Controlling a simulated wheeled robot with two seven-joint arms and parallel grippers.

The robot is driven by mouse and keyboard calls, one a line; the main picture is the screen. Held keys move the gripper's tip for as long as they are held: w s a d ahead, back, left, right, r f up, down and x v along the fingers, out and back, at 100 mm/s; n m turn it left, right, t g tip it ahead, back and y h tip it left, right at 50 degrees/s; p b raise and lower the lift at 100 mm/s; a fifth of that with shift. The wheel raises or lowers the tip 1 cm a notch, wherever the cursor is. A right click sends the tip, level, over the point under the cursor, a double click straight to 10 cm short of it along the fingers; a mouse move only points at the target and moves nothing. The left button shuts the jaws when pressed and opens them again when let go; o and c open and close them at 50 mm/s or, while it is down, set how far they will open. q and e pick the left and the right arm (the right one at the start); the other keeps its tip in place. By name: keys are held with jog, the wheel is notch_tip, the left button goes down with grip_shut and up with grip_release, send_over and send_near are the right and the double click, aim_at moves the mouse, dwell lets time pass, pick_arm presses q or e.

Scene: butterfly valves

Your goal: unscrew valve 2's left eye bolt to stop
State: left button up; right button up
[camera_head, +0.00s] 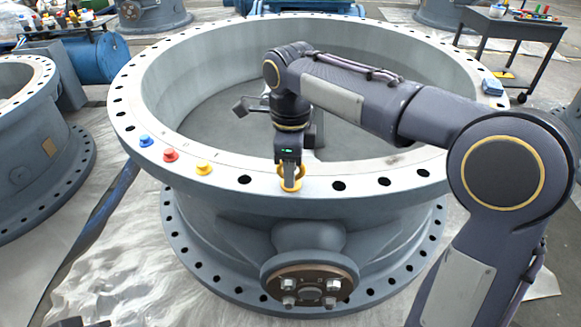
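The large grey valve body (228,184) in the middle has a wide flange ring with bolt holes. A yellow eye bolt (291,188) stands upright on the near part of its flange. My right gripper (289,176) points straight down at the eye bolt, its fingers closed on the ring and covering its middle. The eye bolt's thread is hidden, and its base looks level with the flange. A dark piece at the bottom left edge appears to be my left gripper (80,322); it is mostly cut off, and its fingers cannot be read.
Blue (145,141), red (170,155) and yellow (203,168) plugs sit on the flange left of the eye bolt. A small blue box (492,87) lies on the flange at right. Another valve (35,150) stands at left, and a dark cart (512,27) at back right.

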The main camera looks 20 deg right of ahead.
grip_shut()
